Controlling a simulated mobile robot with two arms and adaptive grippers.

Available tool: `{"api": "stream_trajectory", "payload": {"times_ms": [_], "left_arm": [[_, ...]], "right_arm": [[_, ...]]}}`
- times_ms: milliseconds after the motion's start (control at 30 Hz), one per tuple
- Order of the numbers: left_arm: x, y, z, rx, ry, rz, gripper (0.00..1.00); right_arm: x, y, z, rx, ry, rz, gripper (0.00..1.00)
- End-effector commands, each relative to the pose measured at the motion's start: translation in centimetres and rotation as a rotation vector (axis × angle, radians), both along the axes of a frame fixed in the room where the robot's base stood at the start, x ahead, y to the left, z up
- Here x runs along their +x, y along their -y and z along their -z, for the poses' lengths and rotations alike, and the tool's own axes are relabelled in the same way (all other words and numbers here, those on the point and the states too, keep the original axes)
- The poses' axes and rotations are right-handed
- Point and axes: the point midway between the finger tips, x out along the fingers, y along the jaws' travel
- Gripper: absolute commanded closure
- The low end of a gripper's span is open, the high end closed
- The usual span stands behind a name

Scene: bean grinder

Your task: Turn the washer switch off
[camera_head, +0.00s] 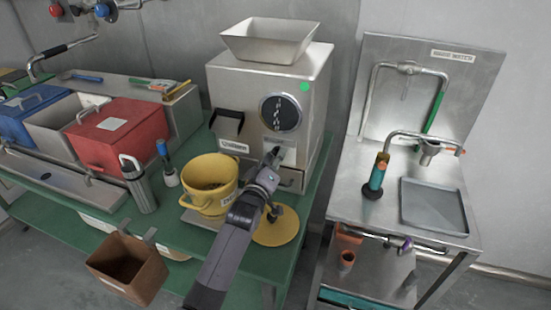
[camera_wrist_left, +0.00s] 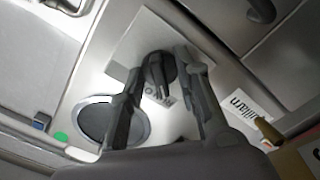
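A dark switch knob (camera_wrist_left: 158,70) sits on a light plate on the front of the steel grinder (camera_head: 262,85). In the wrist view my left gripper (camera_wrist_left: 161,65) has its two fingers apart, one on each side of the knob. Whether they touch it I cannot tell. In the head view my left gripper (camera_head: 274,156) reaches up to the lower front of the grinder and mostly hides the switch. The label by the switch is too small to read. My right gripper is not in view.
A yellow pot (camera_head: 208,188) stands left of my left arm, and a yellow lid (camera_head: 286,232) lies to its right. A red box (camera_head: 118,135) and a grey cylinder (camera_head: 143,190) stand further left. A steel sink table with a tray (camera_head: 435,226) is at the right.

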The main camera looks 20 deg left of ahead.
Motion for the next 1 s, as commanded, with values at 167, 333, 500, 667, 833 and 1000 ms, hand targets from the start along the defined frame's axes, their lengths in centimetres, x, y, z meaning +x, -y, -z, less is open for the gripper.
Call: {"api": "stream_trajectory", "payload": {"times_ms": [167, 333, 500, 667, 833, 1000], "left_arm": [[-0.02, 0.02, -0.01, 0.000, 0.000, 0.000, 0.71], [-0.04, 0.01, 0.00, 0.000, 0.000, 0.000, 0.83], [-0.04, 0.01, 0.00, 0.000, 0.000, 0.000, 0.94], [-0.05, 0.01, 0.00, 0.000, 0.000, 0.000, 1.00], [-0.05, 0.01, 0.01, 0.000, 0.000, 0.000, 1.00], [-0.05, 0.01, 0.01, 0.005, 0.000, 0.000, 1.00]], "right_arm": [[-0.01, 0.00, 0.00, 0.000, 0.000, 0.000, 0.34], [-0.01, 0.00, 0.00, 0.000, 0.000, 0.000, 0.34], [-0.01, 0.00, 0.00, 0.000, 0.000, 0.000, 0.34], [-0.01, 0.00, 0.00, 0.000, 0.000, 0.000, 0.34], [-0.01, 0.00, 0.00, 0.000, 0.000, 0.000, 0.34], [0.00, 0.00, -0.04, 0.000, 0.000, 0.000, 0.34]]}}
